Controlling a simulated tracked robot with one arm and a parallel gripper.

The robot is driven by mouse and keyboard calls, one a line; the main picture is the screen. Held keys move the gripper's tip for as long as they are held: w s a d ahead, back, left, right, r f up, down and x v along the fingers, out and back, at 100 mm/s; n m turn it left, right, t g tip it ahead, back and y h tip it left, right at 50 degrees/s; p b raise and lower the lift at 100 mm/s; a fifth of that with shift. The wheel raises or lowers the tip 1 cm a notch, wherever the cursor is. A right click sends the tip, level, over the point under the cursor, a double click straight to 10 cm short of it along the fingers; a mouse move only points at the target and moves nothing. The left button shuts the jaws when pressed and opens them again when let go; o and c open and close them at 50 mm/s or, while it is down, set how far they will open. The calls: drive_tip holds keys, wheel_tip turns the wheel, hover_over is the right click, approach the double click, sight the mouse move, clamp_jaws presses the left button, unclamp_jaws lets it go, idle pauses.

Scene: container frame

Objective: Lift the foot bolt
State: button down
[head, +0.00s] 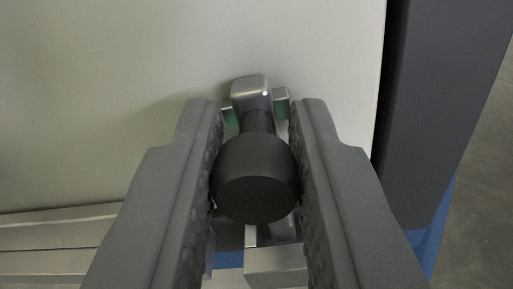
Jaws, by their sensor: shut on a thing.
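The foot bolt (256,178) has a black round knob on a short dark neck, with a grey metal head (250,92) behind it. It is in the middle of the head view, in front of a pale panel. My gripper (256,150) has its two dark grey fingers on the left and right of the black knob, shut on it. The knob hides most of the bolt's lower part. Small greenish metal pieces (281,102) show on both sides of the metal head.
The pale panel (120,90) fills the back. A dark post (435,100) stands at the right, with blue parts (432,240) near its foot. Metal rails (50,230) run along the lower left. A metal block (275,265) sits below the knob. Grey floor (485,200) shows at far right.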

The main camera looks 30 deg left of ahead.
wheel_tip(320, 180, up, 2)
drive_tip(key=shift+r+p, duration=0.1)
drive_tip(key=shift+p, duration=0.5)
drive_tip(key=shift+w+d, duration=0.1)
drive_tip(key=c, duration=1.3)
unclamp_jaws()
drive_tip(key=shift+o, duration=0.2)
drive_tip(key=shift+s+d, duration=0.1)
drive_tip(key=shift+s, duration=0.55)
drive_tip(key=p+v, duration=0.3)
drive_tip(key=v, duration=0.9)
drive_tip(key=shift+s+p, duration=0.25)
drive_tip(key=shift+p, duration=0.05)
drive_tip(key=shift+d, duration=0.15)
